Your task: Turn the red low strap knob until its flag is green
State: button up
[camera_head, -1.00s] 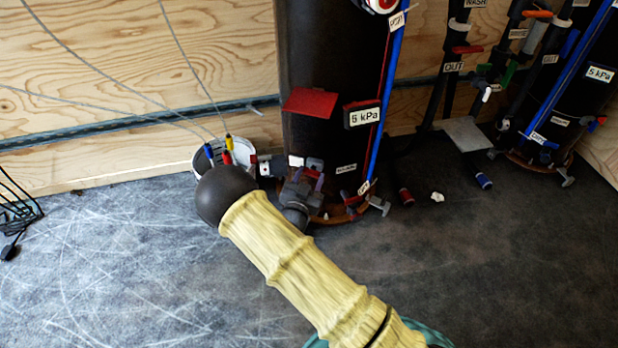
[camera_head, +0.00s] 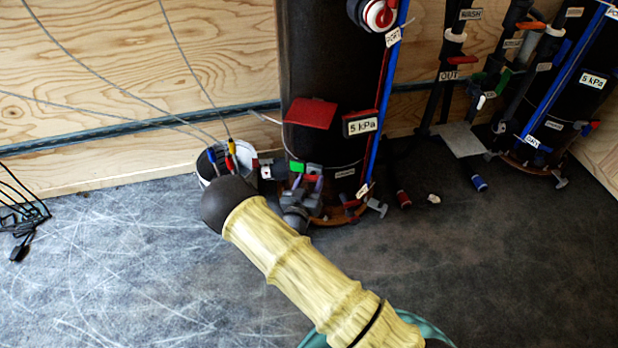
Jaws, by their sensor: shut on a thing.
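The dark filter cylinder (camera_head: 333,70) stands against the wood wall. A strap runs around its low part. My gripper (camera_head: 308,182) is at the low left front of the cylinder, its purple-tipped fingers shut on the low strap knob. The knob itself is mostly hidden by the fingers and wrist. Just above the fingers a small flag (camera_head: 297,166) shows green.
A white bucket (camera_head: 207,163) with coloured cable plugs stands left of the cylinder, behind my arm's dark elbow. A red plate (camera_head: 310,113) juts out above my gripper. A second cylinder (camera_head: 565,100) stands at right. The floor at front right is largely clear.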

jog(key=shift+n+p, duration=0.4)
jog(key=shift+n, duration=0.3)
jog(key=shift+f, duration=0.1)
jog(key=o, duration=1)
jog(key=shift+s, duration=0.1)
jog(key=shift+s+a+p, duration=0.1)
jog(key=shift+s+p, duration=0.15)
jog(key=shift+p, duration=0.05)
jog(key=p+v, duration=0.6)
jog(key=v, duration=1)
jog(key=shift+s+p, duration=0.3)
jog(key=shift+s, duration=0.1)
